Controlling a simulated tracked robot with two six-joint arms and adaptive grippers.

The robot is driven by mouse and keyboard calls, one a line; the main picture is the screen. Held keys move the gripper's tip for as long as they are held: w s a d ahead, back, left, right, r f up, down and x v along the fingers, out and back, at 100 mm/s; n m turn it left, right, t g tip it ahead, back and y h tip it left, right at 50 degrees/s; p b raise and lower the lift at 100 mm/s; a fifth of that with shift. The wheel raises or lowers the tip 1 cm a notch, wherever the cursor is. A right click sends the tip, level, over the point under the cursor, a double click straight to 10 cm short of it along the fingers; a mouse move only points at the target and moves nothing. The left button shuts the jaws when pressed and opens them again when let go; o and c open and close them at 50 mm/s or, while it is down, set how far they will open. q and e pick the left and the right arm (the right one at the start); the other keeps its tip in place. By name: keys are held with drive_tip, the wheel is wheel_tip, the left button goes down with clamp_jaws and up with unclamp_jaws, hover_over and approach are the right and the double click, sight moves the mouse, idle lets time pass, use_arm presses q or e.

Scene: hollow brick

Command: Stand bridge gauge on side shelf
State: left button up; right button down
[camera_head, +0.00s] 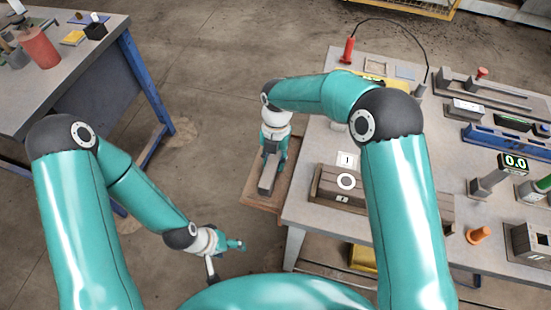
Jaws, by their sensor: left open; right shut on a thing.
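My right gripper (274,148) points down over the brown side shelf (256,199) on the left side of the right-hand table. It is shut on a grey elongated piece, which looks like the bridge gauge (267,177). The gauge is over the shelf, its lower end towards me. I cannot tell whether it touches the shelf board. The fingers and wrist hide its far part. My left gripper (226,258) is open and empty, low over the floor in front of the shelf and apart from it.
The right-hand table (310,215) carries a dark block (326,184) with a white ring, a red cylinder (347,50) with a black cable, an orange cone (479,235) and a display reading 0.0 (514,162). Another table (75,80) stands at left. Open floor lies between them.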

drive_tip(key=c, duration=0.8)
unclamp_jaws()
drive_tip(key=shift+c, duration=0.2)
drive_tip(key=shift+r, duration=0.15)
drive_tip(key=shift+r, duration=0.15)
wheel_tip(320, 180, up, 11)
drive_tip(key=w+b, duration=0.1)
drive_tip(key=shift+w+d+r+b, duration=0.2)
drive_tip(key=shift+w+d+b, duration=0.05)
drive_tip(key=shift+w+b, duration=0.15)
